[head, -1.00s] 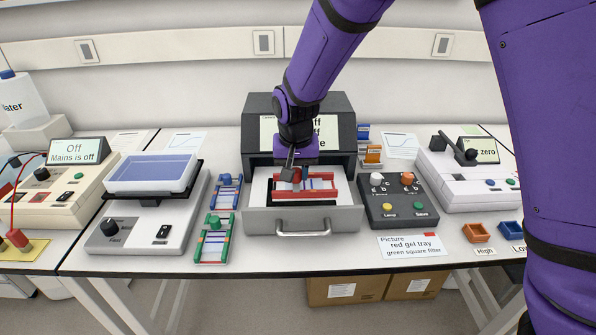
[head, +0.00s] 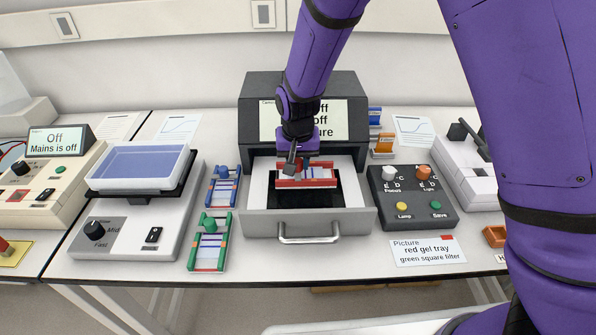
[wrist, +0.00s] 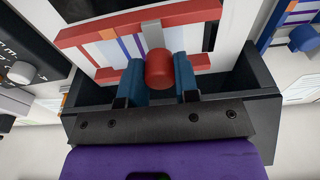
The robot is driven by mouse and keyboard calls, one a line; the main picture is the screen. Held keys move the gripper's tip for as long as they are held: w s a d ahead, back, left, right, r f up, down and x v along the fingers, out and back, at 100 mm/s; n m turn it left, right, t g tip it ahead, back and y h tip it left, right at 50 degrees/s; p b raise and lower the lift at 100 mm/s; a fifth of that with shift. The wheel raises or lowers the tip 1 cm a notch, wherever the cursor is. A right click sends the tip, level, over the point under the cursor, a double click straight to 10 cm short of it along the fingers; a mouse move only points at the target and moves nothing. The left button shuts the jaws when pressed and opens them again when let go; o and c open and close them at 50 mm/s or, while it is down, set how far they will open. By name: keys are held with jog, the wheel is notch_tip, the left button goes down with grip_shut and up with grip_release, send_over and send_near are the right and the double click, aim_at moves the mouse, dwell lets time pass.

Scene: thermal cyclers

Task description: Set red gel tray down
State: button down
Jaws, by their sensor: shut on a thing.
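The red gel tray (head: 290,182) is a flat frame with red end bars and coloured bands. It is over the pulled-out drawer (head: 255,222) of the dark imager (head: 250,115), above or on the drawer's white and black floor; I cannot tell whether it touches. My gripper (head: 295,167) is above it, shut on its red knob. In the wrist view the two blue fingers of my gripper (wrist: 160,82) clasp the red knob (wrist: 160,66), with the red gel tray (wrist: 85,35) beyond.
A blue gel tray (head: 222,190) and a green gel tray (head: 209,243) lie left of the drawer. A control box (head: 410,200) with knobs stands right of it. The drawer walls surround the tray.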

aim_at(298, 170)
jog(key=shift+f, duration=1.75)
jog(key=c, duration=0.8)
grip_release()
jog(key=shift+f, duration=0.1)
jog(key=shift+c, duration=0.2)
notch_tip(298, 170, up, 12)
jog(key=s, duration=0.1)
jog(key=shift+s, duration=0.3)
